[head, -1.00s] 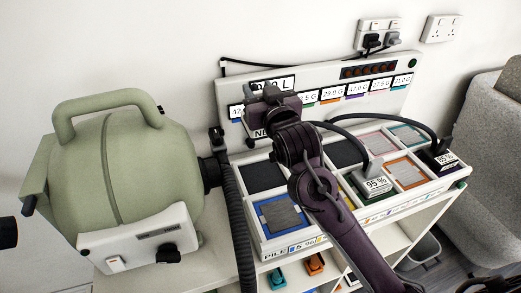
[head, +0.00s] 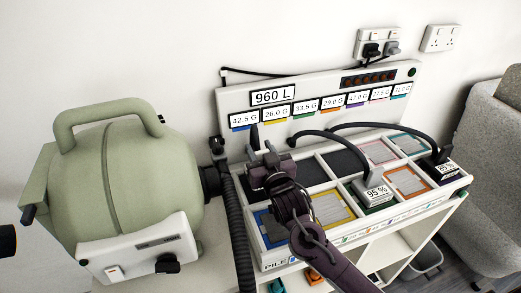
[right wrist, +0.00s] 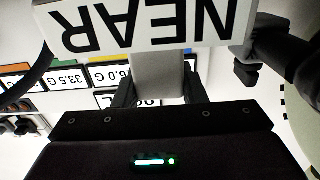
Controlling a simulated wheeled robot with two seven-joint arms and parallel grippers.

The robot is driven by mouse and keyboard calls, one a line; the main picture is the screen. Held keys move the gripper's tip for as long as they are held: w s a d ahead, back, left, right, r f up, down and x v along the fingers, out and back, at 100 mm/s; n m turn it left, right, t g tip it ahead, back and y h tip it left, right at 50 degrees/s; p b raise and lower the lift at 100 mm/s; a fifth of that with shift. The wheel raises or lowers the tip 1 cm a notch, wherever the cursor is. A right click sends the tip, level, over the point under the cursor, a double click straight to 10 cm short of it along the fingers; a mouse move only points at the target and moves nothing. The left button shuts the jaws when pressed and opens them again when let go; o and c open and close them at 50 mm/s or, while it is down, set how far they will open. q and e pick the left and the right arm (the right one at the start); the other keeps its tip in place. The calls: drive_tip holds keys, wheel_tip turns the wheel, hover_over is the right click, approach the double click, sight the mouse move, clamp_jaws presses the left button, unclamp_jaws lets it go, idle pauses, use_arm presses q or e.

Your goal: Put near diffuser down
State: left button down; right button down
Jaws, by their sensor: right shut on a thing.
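My right gripper (head: 268,165) is over the left end of the sectioned tray (head: 268,264), in front of the label board. In the right wrist view its fingers (right wrist: 160,92) are shut on the pale stem of the near diffuser (right wrist: 158,75). The diffuser's white plate reads NEAR, upside down in that view. In the head view the gripper and my arm hide most of the diffuser, and I cannot tell whether it touches the tray. My left gripper is not clearly seen.
A green dryer body (head: 105,190) with a ribbed hose (head: 238,230) stands close on the left. The label board (head: 290,105) reads 960 L. Two black-corded heads, one marked 95 % (head: 375,192), sit in tray cells. A grey chair (head: 490,170) is at right.

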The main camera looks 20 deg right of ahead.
drive_tip(key=shift+r, duration=0.1)
drive_tip(key=shift+f, duration=0.65)
drive_tip(key=c, duration=0.9)
unclamp_jaws()
drive_tip(key=shift+r, duration=0.9)
drive_tip(key=s+b, duration=0.1)
drive_tip(key=s, duration=0.6)
drive_tip(key=shift+s+f, duration=0.25)
drive_tip(key=shift+s, duration=0.05)
drive_tip(key=shift+d, duration=0.1)
